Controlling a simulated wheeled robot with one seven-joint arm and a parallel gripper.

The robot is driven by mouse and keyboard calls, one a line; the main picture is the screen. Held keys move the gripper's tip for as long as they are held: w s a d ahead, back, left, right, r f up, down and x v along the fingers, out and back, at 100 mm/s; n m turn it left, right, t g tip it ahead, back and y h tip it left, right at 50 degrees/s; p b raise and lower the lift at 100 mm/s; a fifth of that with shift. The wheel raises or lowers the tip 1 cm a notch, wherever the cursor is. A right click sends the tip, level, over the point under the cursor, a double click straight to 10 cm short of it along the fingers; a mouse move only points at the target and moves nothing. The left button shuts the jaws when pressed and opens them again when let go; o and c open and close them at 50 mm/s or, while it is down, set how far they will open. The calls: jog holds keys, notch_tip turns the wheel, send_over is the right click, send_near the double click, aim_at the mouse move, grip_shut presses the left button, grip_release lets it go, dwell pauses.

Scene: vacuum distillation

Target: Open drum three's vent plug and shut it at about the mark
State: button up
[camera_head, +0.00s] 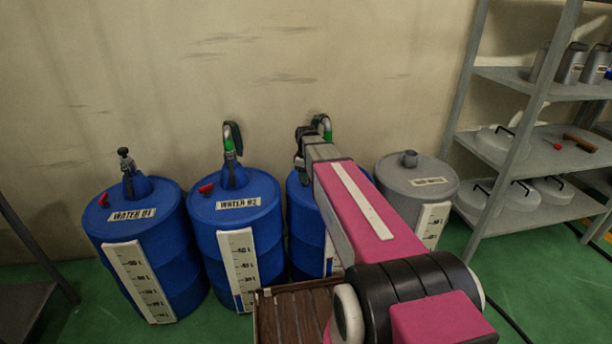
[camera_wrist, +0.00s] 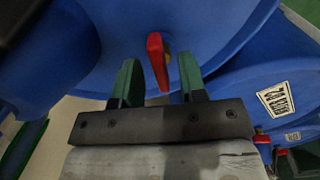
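Drum three (camera_head: 301,225) is the blue drum third from the left in the head view, largely hidden behind my arm. Only a sliver of its level gauge (camera_head: 328,262) shows, so I cannot read its level or mark. In the wrist view its red vent plug handle (camera_wrist: 157,60) stands out from the blue drum top (camera_wrist: 215,35). My gripper (camera_wrist: 158,78) is open, with one green-faced finger on each side of the red handle. Gaps show between handle and fingers. In the head view the fingertips and this plug are hidden by my arm.
Blue drums Water 01 (camera_head: 150,245) and Water 02 (camera_head: 262,205) stand to the left, with red plugs and gauges. A grey drum (camera_head: 400,180) stands right. A green-ended hose fitting (camera_head: 324,124) rises by drum three. A slatted wooden surface (camera_head: 290,318) lies in front; shelves (camera_head: 505,75) stand right.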

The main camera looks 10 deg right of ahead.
grip_shut()
jog(key=shift+m, duration=0.4)
jog(key=m, duration=0.4)
jog(key=shift+m, duration=0.3)
jog(key=m, duration=0.5)
jog(key=shift+m, duration=0.3)
grip_release()
